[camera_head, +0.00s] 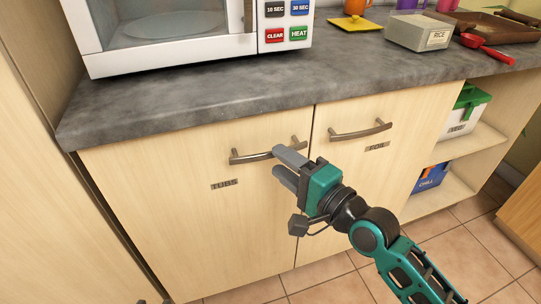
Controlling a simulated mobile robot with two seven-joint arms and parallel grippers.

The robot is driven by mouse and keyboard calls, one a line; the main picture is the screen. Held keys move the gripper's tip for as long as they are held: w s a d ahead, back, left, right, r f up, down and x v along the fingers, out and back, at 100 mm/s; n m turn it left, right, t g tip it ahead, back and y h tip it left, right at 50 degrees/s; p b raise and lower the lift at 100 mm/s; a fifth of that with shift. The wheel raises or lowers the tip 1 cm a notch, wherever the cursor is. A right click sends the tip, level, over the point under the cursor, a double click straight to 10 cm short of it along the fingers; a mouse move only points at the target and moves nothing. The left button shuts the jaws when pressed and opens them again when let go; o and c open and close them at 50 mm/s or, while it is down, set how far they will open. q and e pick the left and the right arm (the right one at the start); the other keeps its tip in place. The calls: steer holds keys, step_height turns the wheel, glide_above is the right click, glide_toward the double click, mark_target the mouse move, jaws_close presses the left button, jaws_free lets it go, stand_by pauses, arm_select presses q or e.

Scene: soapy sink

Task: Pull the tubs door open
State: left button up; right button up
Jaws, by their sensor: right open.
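The tubs door (190,225) is a pale wood cabinet door labelled TUBS, under the grey counter on the left. It looks shut, flush with the door beside it. Its metal bar handle (248,157) runs across its upper right part. My right gripper (277,161) is open and empty in front of the door. Its upper finger overlaps the right half of the handle in the picture and hides part of it; the lower finger is below the bar. I cannot tell whether they touch. My left gripper is not in view.
The neighbouring door (350,180) has its own handle (360,132). A microwave (160,58) stands on the counter (200,105), with a rice container (418,36) further right. Open shelves (472,140) hold boxes at the right. A tall wooden panel (50,190) stands at the left.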

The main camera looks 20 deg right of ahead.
mark_target(271, 156)
steer(key=shift+x, duration=2.1)
jaws_close()
